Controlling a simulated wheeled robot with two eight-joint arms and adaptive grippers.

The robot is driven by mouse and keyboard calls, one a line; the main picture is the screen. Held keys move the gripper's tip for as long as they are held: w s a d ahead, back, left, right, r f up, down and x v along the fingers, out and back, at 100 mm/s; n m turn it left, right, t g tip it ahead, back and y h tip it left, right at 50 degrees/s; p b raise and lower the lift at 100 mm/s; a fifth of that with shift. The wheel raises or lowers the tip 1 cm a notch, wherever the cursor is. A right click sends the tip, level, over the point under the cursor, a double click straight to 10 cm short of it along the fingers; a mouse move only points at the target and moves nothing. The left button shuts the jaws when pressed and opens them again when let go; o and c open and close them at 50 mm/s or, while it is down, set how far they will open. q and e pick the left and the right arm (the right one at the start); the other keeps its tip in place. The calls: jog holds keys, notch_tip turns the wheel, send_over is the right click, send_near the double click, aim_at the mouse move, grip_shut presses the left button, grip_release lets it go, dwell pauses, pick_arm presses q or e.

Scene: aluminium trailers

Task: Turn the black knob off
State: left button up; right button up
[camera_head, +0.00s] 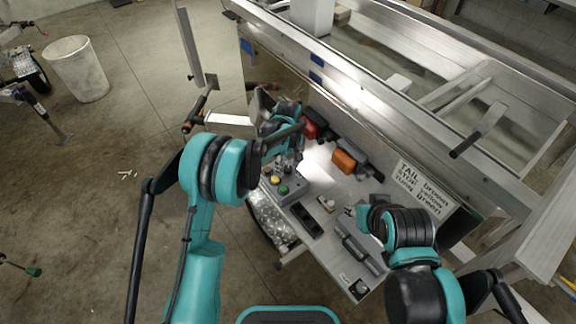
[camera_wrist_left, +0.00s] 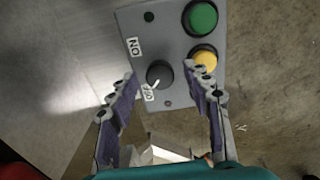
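The black knob (camera_wrist_left: 159,73) sits on a grey control box (camera_wrist_left: 172,20), between an ON label (camera_wrist_left: 134,46) and an OFF label (camera_wrist_left: 147,92). Its white mark appears to point toward OFF. My left gripper (camera_wrist_left: 159,82) is open, with one finger on each side of the knob in the picture; I cannot tell whether either touches it. In the head view, my left gripper (camera_head: 290,158) is over the control box (camera_head: 289,197) and hides the knob. My right gripper (camera_head: 358,211) is over the panel to the right, its fingers too small to judge.
The box also carries a green button (camera_wrist_left: 201,17) and a yellow button (camera_wrist_left: 204,59). Red (camera_head: 311,124) and orange (camera_head: 344,161) lamps stand behind it. A lettered sign (camera_head: 420,187) stands at the right. The aluminium trailer (camera_head: 350,90) rises behind.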

aim_at(288, 168)
pick_arm(q)
notch_tip(288, 168, up, 12)
dwell(0.6)
jog(key=s+a+r+m+t, duration=0.3)
jog(key=s+a+r+m, duration=0.1)
jog(key=s+a+r, duration=0.8)
jog(key=s+a+f+m+t, duration=0.1)
jog(key=s+a+f+t, duration=0.1)
jog(key=s, duration=0.6)
jog(key=s+a+f+m+t, duration=0.2)
jog(key=s+a, duration=0.2)
jog(key=s, duration=0.4)
jog(key=shift+f, duration=0.35)
